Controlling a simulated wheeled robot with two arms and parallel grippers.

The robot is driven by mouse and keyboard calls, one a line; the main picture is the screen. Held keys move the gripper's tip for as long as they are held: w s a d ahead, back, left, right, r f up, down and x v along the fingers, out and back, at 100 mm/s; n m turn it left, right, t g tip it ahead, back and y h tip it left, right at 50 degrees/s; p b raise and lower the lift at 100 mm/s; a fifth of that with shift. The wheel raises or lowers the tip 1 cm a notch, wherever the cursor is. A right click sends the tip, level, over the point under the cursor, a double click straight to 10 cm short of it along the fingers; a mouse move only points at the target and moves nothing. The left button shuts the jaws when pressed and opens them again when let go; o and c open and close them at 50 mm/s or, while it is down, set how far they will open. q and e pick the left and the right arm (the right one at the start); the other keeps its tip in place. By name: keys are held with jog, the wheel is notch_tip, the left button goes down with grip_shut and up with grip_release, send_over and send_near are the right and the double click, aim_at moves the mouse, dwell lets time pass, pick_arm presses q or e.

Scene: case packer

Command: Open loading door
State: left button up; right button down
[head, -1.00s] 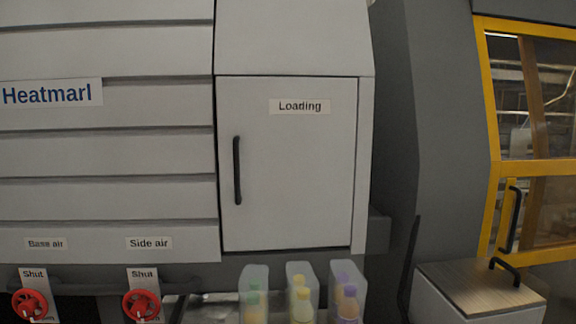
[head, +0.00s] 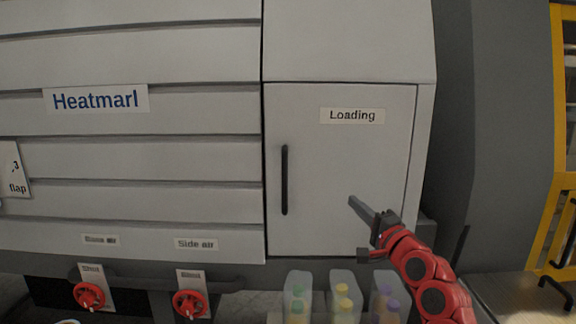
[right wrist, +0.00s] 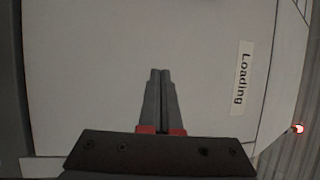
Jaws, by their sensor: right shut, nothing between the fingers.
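The loading door (head: 340,170) is a flat grey panel with a "Loading" label, and it stands shut in the head view. Its black vertical handle (head: 284,180) is on the door's left side. My right gripper (head: 352,200) is shut and empty in front of the lower right part of the door, to the right of the handle and apart from it. In the right wrist view the closed fingertips (right wrist: 160,72) point at the door face (right wrist: 95,60), with the label (right wrist: 243,78) to their right. The handle is not clear in that view. My left gripper is not in view.
Bins of bottles (head: 342,295) stand below the door. Two red valve wheels (head: 89,296) (head: 190,303) are at the lower left. A yellow-framed cabinet (head: 560,100) and a wood-topped box (head: 510,297) are at the right.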

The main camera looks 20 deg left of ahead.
jog(key=s+a+r+n+g+y, duration=0.2)
jog(key=s+a+r+n+g, duration=0.1)
jog(key=s+a+r+g, duration=0.3)
jog(key=p, duration=0.4)
send_near(279, 174)
jog(key=w+a, duration=0.1)
jog(key=a, duration=0.2)
jog(key=shift+w+f+t, duration=0.1)
jog(key=shift+w+t, duration=0.2)
jog(key=shift+w, duration=0.1)
jog(key=shift+w+a+f, duration=0.15)
jog(key=shift+w+a, duration=0.15)
jog(key=shift+a, duration=0.05)
jog(key=shift+s, duration=0.1)
